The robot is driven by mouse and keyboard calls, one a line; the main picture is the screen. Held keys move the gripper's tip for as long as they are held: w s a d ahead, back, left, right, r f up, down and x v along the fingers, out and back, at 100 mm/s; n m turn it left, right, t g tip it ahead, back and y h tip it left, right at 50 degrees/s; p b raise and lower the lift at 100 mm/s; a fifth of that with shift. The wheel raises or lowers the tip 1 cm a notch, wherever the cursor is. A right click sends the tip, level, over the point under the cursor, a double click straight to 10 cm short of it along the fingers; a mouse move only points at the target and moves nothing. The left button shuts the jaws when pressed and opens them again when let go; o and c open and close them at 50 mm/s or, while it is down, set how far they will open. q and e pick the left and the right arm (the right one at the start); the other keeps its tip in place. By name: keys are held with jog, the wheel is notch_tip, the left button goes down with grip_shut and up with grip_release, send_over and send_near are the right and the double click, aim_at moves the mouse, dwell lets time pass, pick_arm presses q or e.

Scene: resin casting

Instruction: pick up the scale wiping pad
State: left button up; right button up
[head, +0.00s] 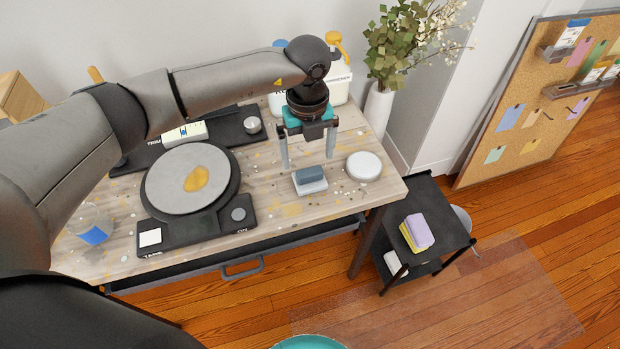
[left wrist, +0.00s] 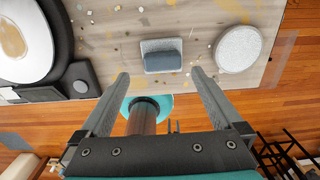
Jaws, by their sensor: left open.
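A small blue-grey pad (head: 311,174) with a pale lower layer lies on the wooden worktable (head: 290,228), right of the scale. It looks like the wiping pad and also shows in the left wrist view (left wrist: 162,61). My left gripper (head: 308,163) points down over it, open and empty, with its fingers to either side of the pad. In the left wrist view the pad lies between and beyond the fingertips (left wrist: 160,72). I cannot tell exactly how high the fingertips are. The scale (head: 187,235) has a round grey plate with an orange smear. My right gripper is not in view.
A white round disc (head: 364,166) lies close right of the pad. White containers (head: 338,81) and a vase (head: 379,105) stand behind. A cup with blue contents (head: 92,226) is at left. A black side cart (head: 437,236) holds a purple-and-yellow sponge (head: 417,232).

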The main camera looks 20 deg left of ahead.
aim_at(310, 171)
pick_arm(q)
jog(key=shift+f, duration=1.25)
notch_tip(310, 171, down, 4)
jog(key=shift+w+d+f+b, duration=0.15)
jog(key=shift+f+b, duration=0.1)
jog(key=shift+b, duration=0.6)
jog(key=shift+f, duration=0.2)
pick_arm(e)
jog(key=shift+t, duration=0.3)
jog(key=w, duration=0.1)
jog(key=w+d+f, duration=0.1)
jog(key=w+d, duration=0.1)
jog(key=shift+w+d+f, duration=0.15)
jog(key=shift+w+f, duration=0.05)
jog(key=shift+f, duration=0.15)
pick_arm(q)
jog(key=shift+c, duration=0.2)
jog(key=c, duration=1)
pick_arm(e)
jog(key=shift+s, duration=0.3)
